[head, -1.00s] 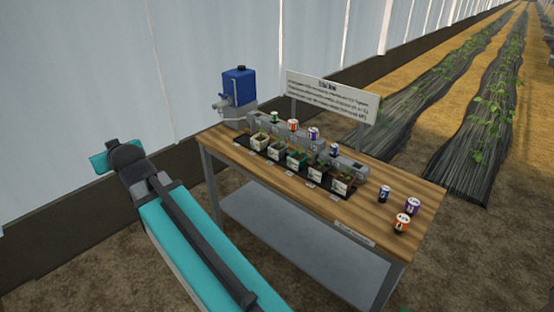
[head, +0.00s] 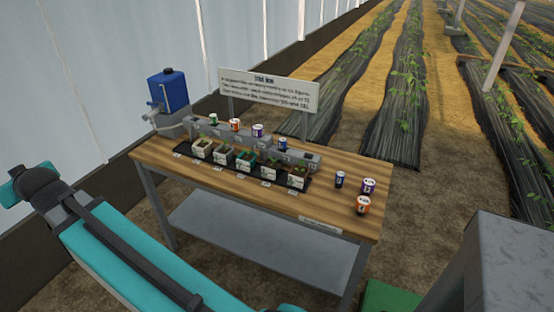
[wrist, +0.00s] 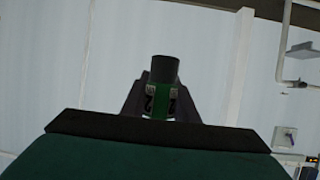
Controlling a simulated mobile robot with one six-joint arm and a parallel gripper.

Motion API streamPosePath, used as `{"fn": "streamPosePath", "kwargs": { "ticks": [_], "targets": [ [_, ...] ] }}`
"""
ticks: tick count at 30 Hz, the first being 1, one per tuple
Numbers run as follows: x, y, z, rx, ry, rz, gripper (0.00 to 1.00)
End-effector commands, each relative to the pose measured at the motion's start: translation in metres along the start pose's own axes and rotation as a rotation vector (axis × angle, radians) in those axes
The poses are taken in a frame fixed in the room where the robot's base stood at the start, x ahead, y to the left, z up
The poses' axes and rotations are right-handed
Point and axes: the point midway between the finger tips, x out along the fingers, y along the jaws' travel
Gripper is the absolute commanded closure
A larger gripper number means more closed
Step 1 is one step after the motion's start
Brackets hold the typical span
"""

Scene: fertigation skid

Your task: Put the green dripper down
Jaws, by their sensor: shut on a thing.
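A green dripper (wrist: 158,103) with a dark top and a white label sits between the fingers of my gripper (wrist: 163,110) in the wrist view. My gripper is shut on it and holds it up with only pale wall behind. My gripper does not show in the head view. Another dripper with a green label (head: 213,119) stands at the left end of the grey stepped rack (head: 245,139) on the wooden table.
Orange, purple and blue drippers also stand on the rack, behind several potted seedlings (head: 247,158). Three drippers (head: 340,179) stand on the table's right end. A blue tank (head: 167,90) and a sign (head: 268,90) are behind. The table's front right (head: 310,205) has bare wood.

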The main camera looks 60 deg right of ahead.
Motion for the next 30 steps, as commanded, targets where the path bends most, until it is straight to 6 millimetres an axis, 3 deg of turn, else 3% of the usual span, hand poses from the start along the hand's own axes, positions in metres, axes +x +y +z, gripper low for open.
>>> {"fn": "streamPosePath", "kwargs": {
  "ticks": [8,14,20,30],
  "targets": [
    [0.000,-0.003,0.001,0.000,0.000,-0.001,0.94],
    [0.002,0.024,0.012,0.020,0.000,0.048,0.94],
    [0.003,0.087,0.037,0.068,-0.002,0.166,0.94],
    [-0.017,0.220,0.092,0.182,-0.002,0.438,0.94]
  ]
}}
